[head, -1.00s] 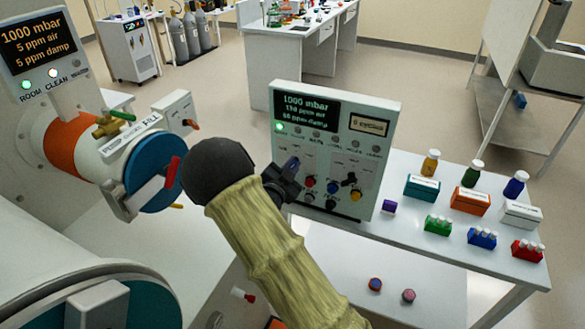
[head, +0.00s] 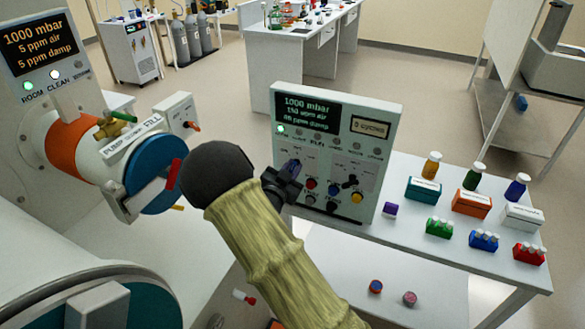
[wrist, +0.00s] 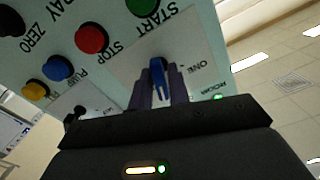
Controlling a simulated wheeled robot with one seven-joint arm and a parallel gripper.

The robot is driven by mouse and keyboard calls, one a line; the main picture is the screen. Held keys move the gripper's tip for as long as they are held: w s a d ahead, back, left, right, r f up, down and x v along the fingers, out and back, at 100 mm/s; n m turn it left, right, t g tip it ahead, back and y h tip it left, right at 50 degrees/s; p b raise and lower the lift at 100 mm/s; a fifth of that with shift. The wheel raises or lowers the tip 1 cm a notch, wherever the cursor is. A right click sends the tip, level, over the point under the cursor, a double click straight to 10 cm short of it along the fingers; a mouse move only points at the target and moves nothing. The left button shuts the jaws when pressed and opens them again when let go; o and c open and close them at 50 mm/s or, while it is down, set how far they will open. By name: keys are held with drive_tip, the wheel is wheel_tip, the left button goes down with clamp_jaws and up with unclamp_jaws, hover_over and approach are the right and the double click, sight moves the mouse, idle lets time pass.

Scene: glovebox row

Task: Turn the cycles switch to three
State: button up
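The control panel (head: 385,125) stands upright on the white table, with a dark readout and a small cycles display (head: 370,127) too small to read surely. My gripper (head: 290,174) is at the panel's left side. In the wrist view my gripper (wrist: 166,88) has its two dark fingers closely on either side of a blue knob (wrist: 158,72), which I take to be the cycles switch; it appears shut on it. The knob has a white pointer line. The word ONE is printed to its right; other position labels are hidden or unreadable.
Red STOP (wrist: 91,39), green START (wrist: 143,5) and blue (wrist: 57,68) buttons sit close to the knob. Bottles and coloured boxes (head: 471,203) stand on the table right of the panel. The glovebox with its blue port door (head: 158,172) is at left.

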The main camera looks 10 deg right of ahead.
drive_tip(key=shift+o, duration=1.1)
drive_tip(key=shift+s, duration=0.1)
drive_tip(key=b+v, duration=0.3)
drive_tip(key=v, duration=1.4)
drive_tip(key=shift+b, duration=0.3)
drive_tip(key=shift+a, duration=0.1)
